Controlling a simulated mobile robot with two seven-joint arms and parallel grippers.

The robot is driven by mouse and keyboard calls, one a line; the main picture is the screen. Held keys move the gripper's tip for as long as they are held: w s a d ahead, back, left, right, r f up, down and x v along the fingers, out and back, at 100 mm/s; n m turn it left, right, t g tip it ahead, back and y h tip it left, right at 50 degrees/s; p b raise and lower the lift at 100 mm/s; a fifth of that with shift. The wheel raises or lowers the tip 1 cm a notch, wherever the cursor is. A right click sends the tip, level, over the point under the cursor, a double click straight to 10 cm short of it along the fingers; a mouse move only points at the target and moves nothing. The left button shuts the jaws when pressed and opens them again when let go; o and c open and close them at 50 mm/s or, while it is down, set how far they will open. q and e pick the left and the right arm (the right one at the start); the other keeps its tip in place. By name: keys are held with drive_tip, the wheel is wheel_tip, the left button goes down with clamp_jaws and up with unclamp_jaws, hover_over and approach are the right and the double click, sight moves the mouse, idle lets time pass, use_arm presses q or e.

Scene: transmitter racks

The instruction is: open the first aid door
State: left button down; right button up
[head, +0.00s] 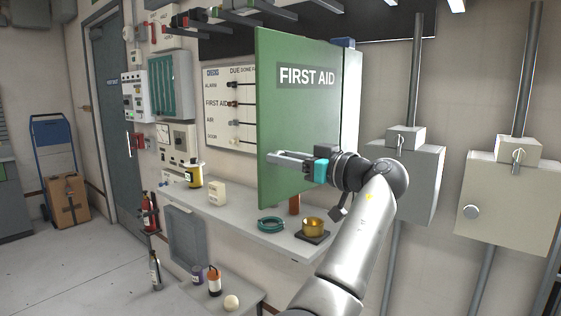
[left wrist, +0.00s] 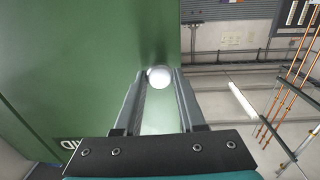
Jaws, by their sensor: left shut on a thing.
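The green first aid door (head: 300,115) with white "FIRST AID" lettering stands swung out from its pale cabinet (head: 350,95), its left edge nearer to me than its right. The inside of the cabinet is hidden behind it. My left gripper (head: 272,157) reaches across the door's front face near its left edge. In the left wrist view, the gripper's two fingers (left wrist: 158,88) are shut on a round pale knob (left wrist: 159,76) on the green door (left wrist: 90,60). The knob is hidden by the gripper in the head view. My right gripper is not in view.
Grey (head: 415,185) and beige (head: 508,205) wall boxes with conduits stand at right. The floor at lower left is mostly open.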

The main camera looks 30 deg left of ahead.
use_arm(q)
drive_tip(key=shift+d+g, duration=0.3)
drive_tip(key=shift+d, duration=0.1)
drive_tip(key=c, duration=0.7)
unclamp_jaws()
drive_tip(key=shift+o, duration=0.9)
drive_tip(key=b+v, duration=0.1)
drive_tip(key=v, duration=1.4)
drive_tip(key=shift+d+f, duration=0.1)
drive_tip(key=shift+d, duration=0.05)
